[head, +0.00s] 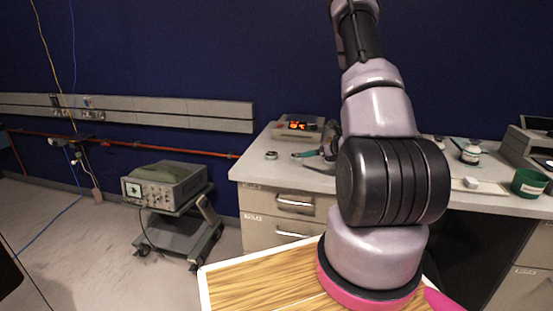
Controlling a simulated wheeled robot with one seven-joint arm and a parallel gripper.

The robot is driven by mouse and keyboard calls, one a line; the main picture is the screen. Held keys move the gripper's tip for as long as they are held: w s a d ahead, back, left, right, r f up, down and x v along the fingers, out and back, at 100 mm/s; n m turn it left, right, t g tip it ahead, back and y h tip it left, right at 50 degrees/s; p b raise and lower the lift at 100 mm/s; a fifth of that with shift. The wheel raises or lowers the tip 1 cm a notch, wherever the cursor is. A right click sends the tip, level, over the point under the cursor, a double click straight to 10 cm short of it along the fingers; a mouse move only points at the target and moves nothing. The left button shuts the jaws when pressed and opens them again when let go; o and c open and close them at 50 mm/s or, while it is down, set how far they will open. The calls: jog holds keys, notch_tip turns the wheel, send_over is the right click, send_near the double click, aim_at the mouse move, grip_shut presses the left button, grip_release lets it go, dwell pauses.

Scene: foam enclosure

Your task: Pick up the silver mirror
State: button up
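I cannot make out a silver mirror for certain in the head view. A small round item (271,155) lies on the left part of the counter (262,172), too small to identify. A grey and teal item (310,154) lies to its right, partly hidden by my arm. My arm rises from its base in the right half of the view and leaves the picture at the top. My gripper is not visible, so its state and anything in it are hidden.
A device with a red display (297,127) stands at the counter's back. A dark green cup (528,183) and a small jar (470,154) stand on the right. An oscilloscope (165,186) sits on a cart (180,236) at left. Open floor (75,240) lies left of it.

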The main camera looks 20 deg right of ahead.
send_near(298, 156)
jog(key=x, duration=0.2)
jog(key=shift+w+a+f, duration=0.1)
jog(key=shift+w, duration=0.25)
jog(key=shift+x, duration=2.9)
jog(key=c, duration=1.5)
